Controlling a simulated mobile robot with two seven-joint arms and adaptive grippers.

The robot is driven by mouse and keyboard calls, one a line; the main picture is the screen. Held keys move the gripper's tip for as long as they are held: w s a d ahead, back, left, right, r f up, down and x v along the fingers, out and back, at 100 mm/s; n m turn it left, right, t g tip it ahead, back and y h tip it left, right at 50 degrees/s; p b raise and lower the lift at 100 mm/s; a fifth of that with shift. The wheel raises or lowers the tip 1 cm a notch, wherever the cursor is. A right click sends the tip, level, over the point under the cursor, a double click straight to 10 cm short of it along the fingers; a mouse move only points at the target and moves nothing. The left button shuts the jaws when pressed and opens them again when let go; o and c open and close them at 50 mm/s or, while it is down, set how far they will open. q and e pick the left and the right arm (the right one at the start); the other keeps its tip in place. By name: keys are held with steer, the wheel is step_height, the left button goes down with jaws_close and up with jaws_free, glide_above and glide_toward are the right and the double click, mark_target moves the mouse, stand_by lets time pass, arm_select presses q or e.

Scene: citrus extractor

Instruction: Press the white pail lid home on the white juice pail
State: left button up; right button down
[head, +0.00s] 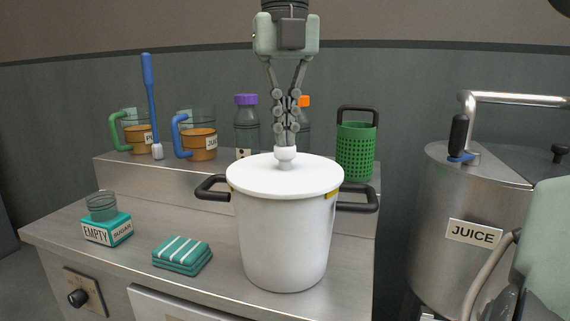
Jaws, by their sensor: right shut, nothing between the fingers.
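The white juice pail (285,245) stands upright on the steel counter, with black handles on both sides. The white pail lid (260,178) lies over its mouth, with a round white knob (286,155) in the middle. A small yellow patch shows under the lid's right edge. I cannot tell whether the lid is fully seated. My right gripper (286,142) points straight down over the knob, shut and empty, its fingertips at the knob's top. Whether they touch it is hard to tell. My left gripper is not in view.
A steel juice tank (430,235) stands at the right. A raised shelf (190,175) behind holds orange mugs, bottles and a green basket (356,150).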

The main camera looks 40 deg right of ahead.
step_height(320, 180, up, 6)
steer(key=p, duration=0.5)
steer(key=shift+f, duration=0.15)
